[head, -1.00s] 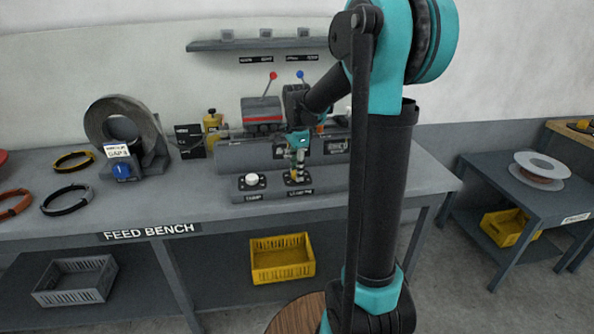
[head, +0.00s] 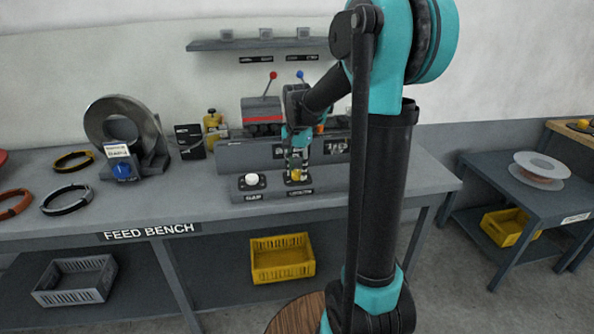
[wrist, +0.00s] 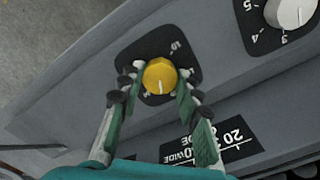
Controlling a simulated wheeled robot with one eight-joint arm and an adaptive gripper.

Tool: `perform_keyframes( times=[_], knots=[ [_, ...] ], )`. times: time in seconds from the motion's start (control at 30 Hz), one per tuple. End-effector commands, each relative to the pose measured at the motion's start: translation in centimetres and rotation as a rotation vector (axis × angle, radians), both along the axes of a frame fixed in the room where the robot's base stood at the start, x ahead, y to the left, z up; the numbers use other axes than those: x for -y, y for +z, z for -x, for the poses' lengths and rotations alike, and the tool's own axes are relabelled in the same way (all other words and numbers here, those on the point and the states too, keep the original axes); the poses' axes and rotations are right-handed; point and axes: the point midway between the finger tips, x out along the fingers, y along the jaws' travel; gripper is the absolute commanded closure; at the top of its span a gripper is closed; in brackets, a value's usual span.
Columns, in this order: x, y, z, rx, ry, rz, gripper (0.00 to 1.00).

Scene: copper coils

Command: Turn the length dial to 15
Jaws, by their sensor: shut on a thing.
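The yellow length dial (head: 296,176) sits on a dark plate on the front ledge of the grey feed unit (head: 236,157). In the wrist view the dial (wrist: 159,72) shows a pale pointer line toward the picture's bottom. A 10 is legible on the plate above it; other marks are hidden by my fingers or too small. My gripper (wrist: 156,88) is shut on the dial, one finger on each side. In the head view my gripper (head: 297,168) reaches down onto it from above.
A white dial (head: 252,180) stands close to the left, and it shows at the wrist view's top right (wrist: 290,12). Behind are the unit's raised face and two levers with red (head: 273,75) and blue (head: 300,74) knobs. The bench's front strip is clear.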

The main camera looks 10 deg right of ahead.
Motion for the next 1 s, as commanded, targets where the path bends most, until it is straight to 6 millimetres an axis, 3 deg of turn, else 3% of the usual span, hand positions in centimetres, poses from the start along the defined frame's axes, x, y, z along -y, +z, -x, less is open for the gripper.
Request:
perform_keyframes(
  times=[1.0],
  knots=[
    [0.06,0.03,-0.04,0.001,0.965,0.0,0.95]
  ],
)
